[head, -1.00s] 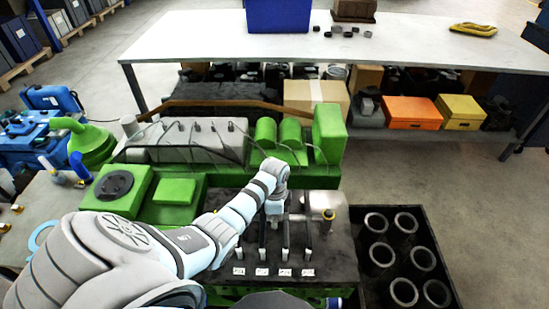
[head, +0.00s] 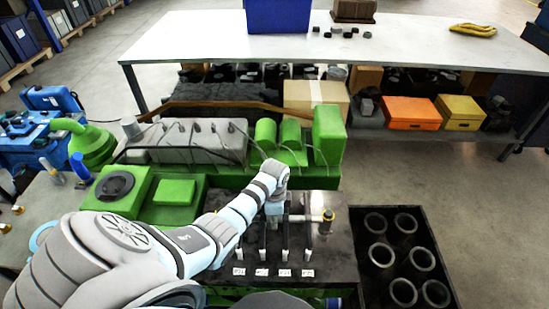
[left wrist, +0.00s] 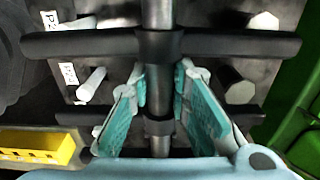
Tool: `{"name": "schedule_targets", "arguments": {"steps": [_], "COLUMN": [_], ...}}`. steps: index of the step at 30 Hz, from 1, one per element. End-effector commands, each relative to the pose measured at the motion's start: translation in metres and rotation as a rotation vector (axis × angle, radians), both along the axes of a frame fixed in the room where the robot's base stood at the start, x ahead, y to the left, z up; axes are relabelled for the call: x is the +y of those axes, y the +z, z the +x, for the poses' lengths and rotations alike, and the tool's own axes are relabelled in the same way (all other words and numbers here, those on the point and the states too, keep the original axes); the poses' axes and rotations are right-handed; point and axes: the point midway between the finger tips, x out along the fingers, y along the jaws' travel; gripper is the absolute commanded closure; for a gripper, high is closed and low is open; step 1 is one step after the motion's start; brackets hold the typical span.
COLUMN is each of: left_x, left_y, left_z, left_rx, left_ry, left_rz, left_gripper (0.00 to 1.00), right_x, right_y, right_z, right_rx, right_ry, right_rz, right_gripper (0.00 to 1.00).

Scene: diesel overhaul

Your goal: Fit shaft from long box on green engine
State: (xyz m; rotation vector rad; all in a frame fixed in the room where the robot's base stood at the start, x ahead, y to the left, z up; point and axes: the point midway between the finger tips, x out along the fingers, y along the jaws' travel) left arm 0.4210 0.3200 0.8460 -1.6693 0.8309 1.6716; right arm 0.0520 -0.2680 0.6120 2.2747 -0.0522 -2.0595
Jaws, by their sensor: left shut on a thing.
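The green engine (head: 174,191) spans the middle of the head view, with a dark flat deck (head: 335,262) at its right front. My left gripper (head: 274,209) is over the back part of this deck. In the left wrist view its teal-padded fingers (left wrist: 160,98) are shut around the dark grey shaft (left wrist: 158,14), between two black crosswise arms (left wrist: 90,44). The shaft runs left to right over the deck, and its right part (head: 300,217) shows beside the gripper. Whether the shaft touches its supports cannot be told. The long box cannot be made out. My right gripper is not in view.
White pegs (left wrist: 91,85) with labels stand on the deck along its front edge. A black crate (head: 445,262) of grey cylinders stands at right. A white table (head: 400,45) is behind.

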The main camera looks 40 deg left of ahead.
Motion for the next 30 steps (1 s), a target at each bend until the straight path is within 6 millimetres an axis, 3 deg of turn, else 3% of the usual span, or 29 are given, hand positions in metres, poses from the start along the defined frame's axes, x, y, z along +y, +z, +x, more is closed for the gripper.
{"name": "schedule_targets", "arguments": {"steps": [30], "left_x": [0.000], "left_y": [-0.017], "left_z": [0.001], "left_rx": [-0.004], "left_ry": [0.000], "left_rz": [0.000], "left_gripper": [1.00], "right_x": [0.000], "right_y": [-0.012], "right_z": [0.000], "right_rx": [0.001], "right_ry": [0.000], "right_rz": [0.000], "right_gripper": [0.60]}}
